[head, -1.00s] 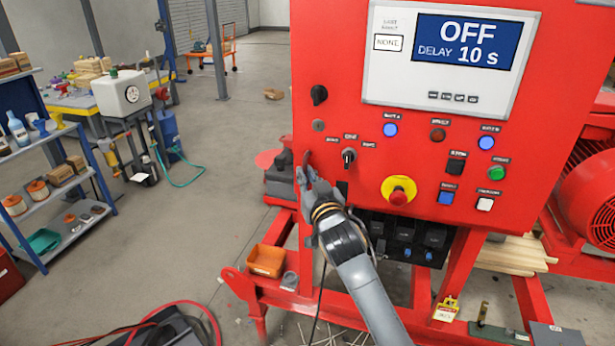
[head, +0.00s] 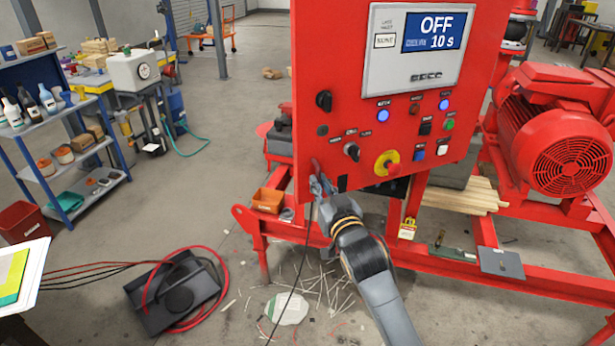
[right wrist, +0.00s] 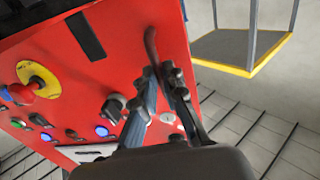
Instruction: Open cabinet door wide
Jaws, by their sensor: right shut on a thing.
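The red cabinet door (head: 345,110) carries the display, buttons and knobs on its front. Its small dark handle (head: 316,166) is near the lower left edge and shows as a curved brown-red lever in the right wrist view (right wrist: 151,45). My right gripper (head: 321,187) is at this handle, with its fingers closed around the lower part; in the right wrist view the two fingertips (right wrist: 163,72) sit on either side of it. The door is seen at an angle; how far it stands open is hard to tell. My left gripper is not in view.
A red motor (head: 560,130) stands right of the cabinet on the red skid frame (head: 350,248). An orange bin (head: 268,200) sits on the frame. A black device (head: 175,290) with red hose and cables lies on the floor at left. A blue shelf (head: 70,150) stands further left.

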